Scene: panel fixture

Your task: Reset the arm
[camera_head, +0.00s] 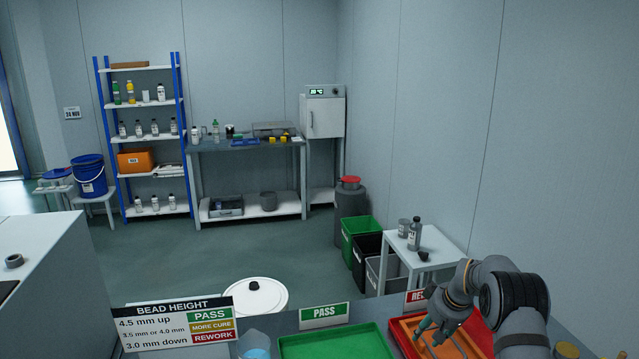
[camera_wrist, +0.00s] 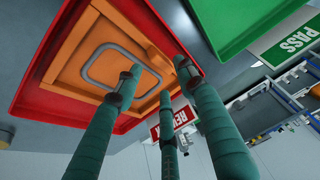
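My gripper (camera_head: 428,326) is at the lower right of the head view, over the red tray. In the wrist view its three teal fingers (camera_wrist: 160,80) are spread apart, with nothing visible between them. An orange panel (camera_head: 449,348) lies in the red tray (camera_head: 478,332). The wrist view shows the panel (camera_wrist: 85,43) with a grey rounded-square bead on it, and the tray's red rim (camera_wrist: 50,112). The fingertips appear in front of the panel's edge; I cannot tell whether they touch it. My arm hides part of the tray.
A green tray (camera_head: 335,344) lies left of the red tray, behind it a PASS sign (camera_head: 324,314). A red-marked sign (camera_head: 416,296) stands behind the red tray, partly hidden. A bead height board (camera_head: 175,324) is at left. A small white table (camera_head: 420,250) with bottles stands beyond my arm.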

